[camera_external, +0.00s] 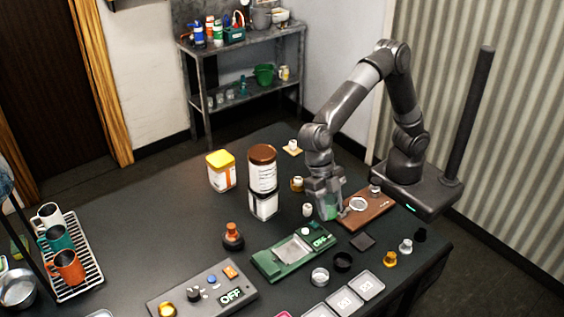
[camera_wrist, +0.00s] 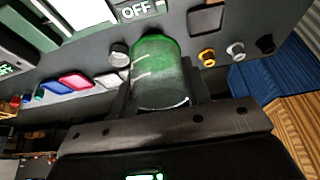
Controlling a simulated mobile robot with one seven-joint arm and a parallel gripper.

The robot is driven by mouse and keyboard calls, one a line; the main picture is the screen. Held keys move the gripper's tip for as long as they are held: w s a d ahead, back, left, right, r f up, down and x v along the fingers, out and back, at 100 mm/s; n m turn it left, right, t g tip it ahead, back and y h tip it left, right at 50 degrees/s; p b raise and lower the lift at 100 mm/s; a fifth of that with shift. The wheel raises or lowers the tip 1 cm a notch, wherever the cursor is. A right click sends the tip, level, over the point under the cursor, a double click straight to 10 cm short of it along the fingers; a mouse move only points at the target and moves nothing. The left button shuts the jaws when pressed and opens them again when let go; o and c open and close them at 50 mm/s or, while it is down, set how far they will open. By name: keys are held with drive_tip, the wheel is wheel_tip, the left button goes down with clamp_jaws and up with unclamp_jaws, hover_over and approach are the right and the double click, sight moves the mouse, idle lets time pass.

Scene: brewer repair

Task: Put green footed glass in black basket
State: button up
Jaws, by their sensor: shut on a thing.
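The green footed glass (camera_wrist: 160,72) is between the fingers of my gripper (camera_wrist: 160,90) in the wrist view. It looks see-through, green at its far end and greyish nearer the palm. In the outside view, my gripper (camera_external: 329,192) points down at the right part of the dark table, and a bit of green glass (camera_external: 330,212) shows at its fingertips. I cannot tell whether the glass touches the table. I cannot make out a black basket for certain in either view.
Left of my gripper stand a stacked brown-lidded jar (camera_external: 262,170) and a yellow-lidded jar (camera_external: 220,172). A green scale (camera_external: 292,252) and a brown board (camera_external: 378,212) are close by. A mug rack (camera_external: 88,272) stands far left. The table's back left is clear.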

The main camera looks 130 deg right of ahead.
drive_tip(key=a+f, duration=0.2)
drive_tip(key=a, duration=0.1)
drive_tip(key=w+a+f, duration=0.1)
drive_tip(key=a+f, duration=0.1)
drive_tip(key=a, duration=0.1)
drive_tip(key=w+a+f, duration=0.1)
drive_tip(key=a+f, duration=0.1)
drive_tip(key=a, duration=0.1)
drive_tip(key=shift+a, duration=0.35)
drive_tip(key=shift+f, duration=1.95)
drive_tip(key=shift+f, duration=0.35)
